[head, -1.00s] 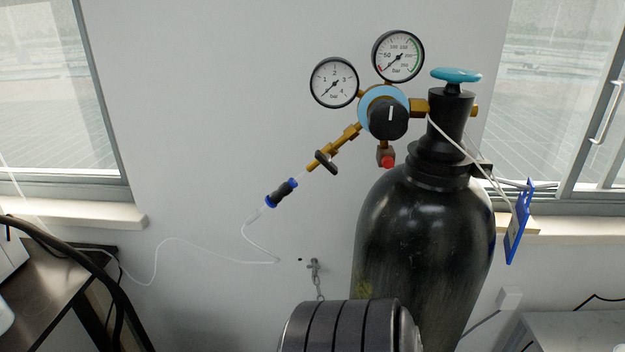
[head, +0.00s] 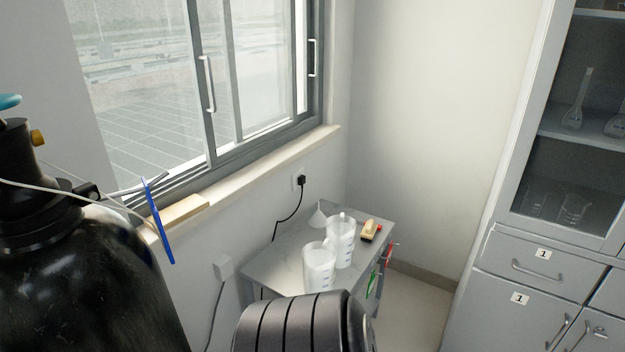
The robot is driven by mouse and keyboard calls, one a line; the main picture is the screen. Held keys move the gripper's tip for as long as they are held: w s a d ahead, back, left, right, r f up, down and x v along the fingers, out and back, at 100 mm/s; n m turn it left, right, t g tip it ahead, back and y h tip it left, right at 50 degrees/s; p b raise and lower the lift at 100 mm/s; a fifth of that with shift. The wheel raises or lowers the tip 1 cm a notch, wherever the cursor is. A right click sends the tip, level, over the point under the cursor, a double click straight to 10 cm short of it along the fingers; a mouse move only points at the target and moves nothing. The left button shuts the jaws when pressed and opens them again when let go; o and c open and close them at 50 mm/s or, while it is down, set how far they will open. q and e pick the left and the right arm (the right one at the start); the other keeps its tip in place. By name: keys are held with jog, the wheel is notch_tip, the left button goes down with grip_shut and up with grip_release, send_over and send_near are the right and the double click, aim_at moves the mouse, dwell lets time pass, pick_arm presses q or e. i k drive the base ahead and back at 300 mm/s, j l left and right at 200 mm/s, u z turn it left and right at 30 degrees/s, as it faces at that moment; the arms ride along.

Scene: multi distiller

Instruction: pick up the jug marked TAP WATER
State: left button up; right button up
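Two whitish translucent jugs stand upright on a small grey side table (head: 275,262) under the window. The front jug (head: 319,268) is nearer to me and the back jug (head: 341,240) is just behind it to the right. Both have dark marks on their sides, too small to read, so I cannot tell which is marked TAP WATER. A dark ribbed part of my own body covers the table's near edge. Neither of my grippers is in view.
A white funnel (head: 317,216) and a wooden-backed brush (head: 371,230) share the table. A grey glassware cabinet (head: 497,265) stands at the right, with bare floor (head: 418,305) between.

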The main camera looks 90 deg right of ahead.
aim_at(341, 229)
jog(key=z, duration=2.95)
jog(key=k+l, duration=0.1)
jog(key=l, duration=1.25)
jog(key=i+l, duration=0.15)
jog(key=l, duration=0.25)
jog(key=i+l+u, duration=0.15)
jog(key=l, duration=0.25)
jog(key=i+l, duration=0.15)
jog(key=l, duration=0.3)
jog(key=u, duration=0.05)
